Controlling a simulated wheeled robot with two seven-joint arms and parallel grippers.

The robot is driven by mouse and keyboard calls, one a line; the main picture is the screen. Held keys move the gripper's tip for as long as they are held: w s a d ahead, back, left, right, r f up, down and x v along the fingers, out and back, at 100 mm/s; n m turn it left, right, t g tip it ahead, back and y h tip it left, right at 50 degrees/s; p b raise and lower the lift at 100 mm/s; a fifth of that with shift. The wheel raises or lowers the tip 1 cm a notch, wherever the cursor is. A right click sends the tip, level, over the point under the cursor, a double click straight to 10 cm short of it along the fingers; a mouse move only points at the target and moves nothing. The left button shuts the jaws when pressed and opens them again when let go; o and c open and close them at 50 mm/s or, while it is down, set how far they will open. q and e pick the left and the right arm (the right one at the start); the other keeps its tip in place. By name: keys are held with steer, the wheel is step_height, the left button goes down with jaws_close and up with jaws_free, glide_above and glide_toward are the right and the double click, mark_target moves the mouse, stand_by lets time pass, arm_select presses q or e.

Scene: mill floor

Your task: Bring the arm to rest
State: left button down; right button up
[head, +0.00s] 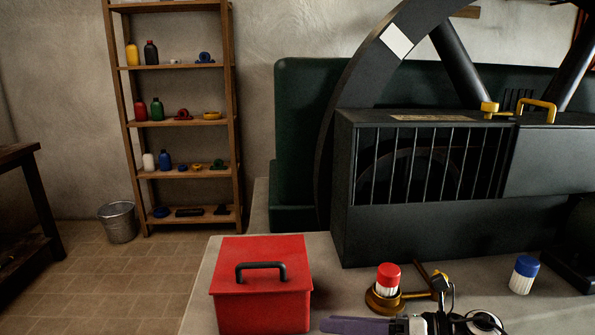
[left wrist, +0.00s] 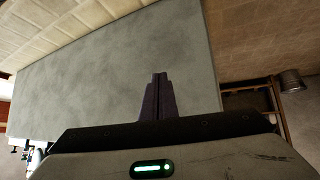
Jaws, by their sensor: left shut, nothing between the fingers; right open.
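My right gripper (head: 332,325) shows at the bottom edge of the head view, with a dark purple finger pointing left. It is open, with nothing seen in it, and is cut off by the frame. It is in front of the brass stand with the red-capped jar, and to the right of the red box. My left gripper (left wrist: 159,78) shows in the left wrist view, its dark fingers together and empty, in front of a broad plain grey surface. It does not show in the head view.
A red box (head: 262,303) with a black handle, a red-capped jar (head: 388,279) and a blue-capped jar (head: 523,275) stand on the grey worktop (head: 335,285). A black machine housing (head: 360,235) rises behind. A shelf (head: 132,130) and a metal bucket (head: 119,223) are at left.

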steer(key=s+d+f+n+t+h+p, duration=0.1)
steer(key=s+d+f+n+h, duration=0.1)
steer(key=s+f+n+h, duration=0.2)
steer(key=s+d+f+n+t+h, duration=0.2)
steer(key=s+f+n, duration=0.9)
steer(key=n, duration=0.6)
steer(key=s+d+f+n+t+h+p, duration=0.1)
steer(key=s+d+f+n+h, duration=0.2)
steer(key=s+f+n+h, duration=0.4)
steer(key=s+n, duration=0.3)
steer(key=shift+d+f+n+p, duration=0.2)
steer(key=shift+f+n+p, duration=0.15)
steer(key=shift+n, duration=0.05)
